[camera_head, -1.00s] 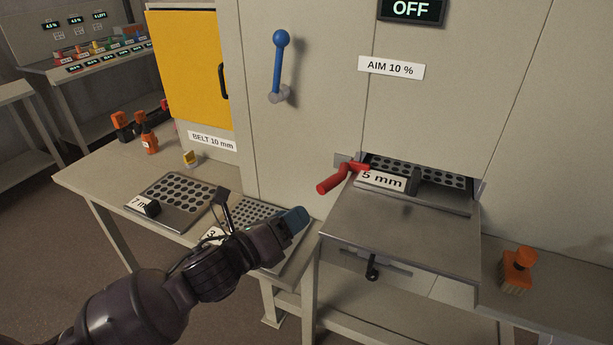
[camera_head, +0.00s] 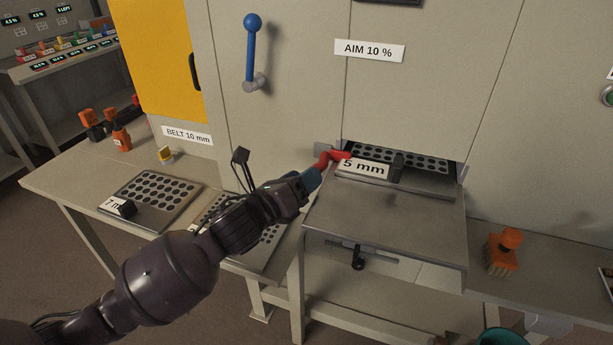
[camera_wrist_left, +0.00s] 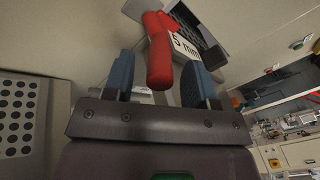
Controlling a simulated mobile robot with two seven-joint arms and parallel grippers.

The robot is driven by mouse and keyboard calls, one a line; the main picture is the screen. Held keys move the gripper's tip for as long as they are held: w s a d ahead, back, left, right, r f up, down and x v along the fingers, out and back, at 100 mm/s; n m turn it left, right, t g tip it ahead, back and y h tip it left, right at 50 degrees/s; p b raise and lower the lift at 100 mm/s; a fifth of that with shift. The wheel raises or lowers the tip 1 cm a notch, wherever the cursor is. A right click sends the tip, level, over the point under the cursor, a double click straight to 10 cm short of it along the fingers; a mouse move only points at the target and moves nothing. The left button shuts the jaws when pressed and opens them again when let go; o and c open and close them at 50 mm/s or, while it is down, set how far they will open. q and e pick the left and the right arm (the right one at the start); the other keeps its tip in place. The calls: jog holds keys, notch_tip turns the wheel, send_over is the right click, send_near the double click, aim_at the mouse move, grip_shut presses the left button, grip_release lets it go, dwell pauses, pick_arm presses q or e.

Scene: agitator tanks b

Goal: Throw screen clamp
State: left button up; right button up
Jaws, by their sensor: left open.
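The screen clamp is a red bent handle (camera_head: 329,158) at the left of the screen slot in the cabinet. In the left wrist view the red handle (camera_wrist_left: 159,60) lies between my two blue fingers, with gaps visible on both sides. My left gripper (camera_head: 313,178) is open around the grip of the handle, which it partly hides in the head view. A screen labelled 5 mm (camera_head: 362,168) sits in the slot beside the clamp; its label also shows in the left wrist view (camera_wrist_left: 184,46). My right gripper is not in view.
A metal shelf (camera_head: 385,222) juts out below the slot. A 7 mm screen (camera_head: 158,198) and another screen, partly behind my arm, lie on the left table. A blue-knobbed lever (camera_head: 252,55) is on the cabinet above. An orange-handled brush (camera_head: 503,250) stands at the right.

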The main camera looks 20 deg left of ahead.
pick_arm(q)
jog(key=shift+w+d, duration=0.25)
jog(key=shift+w, duration=0.45)
jog(key=shift+c, duration=0.2)
grip_shut()
